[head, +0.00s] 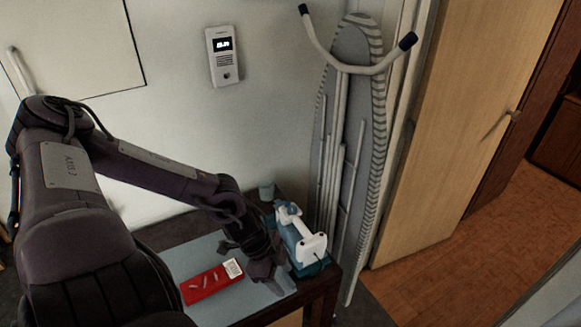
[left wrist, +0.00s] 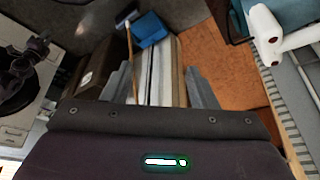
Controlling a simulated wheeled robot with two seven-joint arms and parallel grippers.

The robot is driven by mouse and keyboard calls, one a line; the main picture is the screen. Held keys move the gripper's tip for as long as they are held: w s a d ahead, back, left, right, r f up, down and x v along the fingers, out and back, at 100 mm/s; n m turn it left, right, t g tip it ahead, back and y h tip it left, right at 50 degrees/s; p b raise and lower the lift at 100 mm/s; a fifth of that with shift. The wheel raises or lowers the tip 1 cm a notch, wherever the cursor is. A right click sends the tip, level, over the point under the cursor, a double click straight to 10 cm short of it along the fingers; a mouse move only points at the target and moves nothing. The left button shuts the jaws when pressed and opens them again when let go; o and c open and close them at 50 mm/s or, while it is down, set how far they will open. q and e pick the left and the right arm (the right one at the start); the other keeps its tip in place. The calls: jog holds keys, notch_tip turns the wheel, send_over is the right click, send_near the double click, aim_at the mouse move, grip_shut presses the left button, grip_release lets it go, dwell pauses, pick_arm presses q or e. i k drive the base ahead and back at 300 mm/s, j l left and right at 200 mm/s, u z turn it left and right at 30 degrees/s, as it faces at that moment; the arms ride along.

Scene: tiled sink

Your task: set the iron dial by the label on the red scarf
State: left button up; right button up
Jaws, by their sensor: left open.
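The iron (head: 304,240), teal with a white handle, stands at the right end of the table. My left gripper (head: 281,282) is just in front of the iron, to the right of the scarf. Its fingers (left wrist: 159,88) are apart and empty in the left wrist view. My right gripper is not identifiable.
The table's pale blue-grey top (head: 205,255) is partly hidden by my left arm. A small grey-green cup (head: 266,191) stands behind the iron. An ironing board (head: 350,120) leans against the wall. A blue container (left wrist: 151,29) shows beyond my left fingers. Open floor (head: 450,255) lies right.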

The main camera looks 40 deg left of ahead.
aim_at(292, 209)
jog(key=i+j, duration=0.25)
jog(key=j, duration=0.15)
jog(key=i+j, duration=0.55)
jog(key=j, duration=0.2)
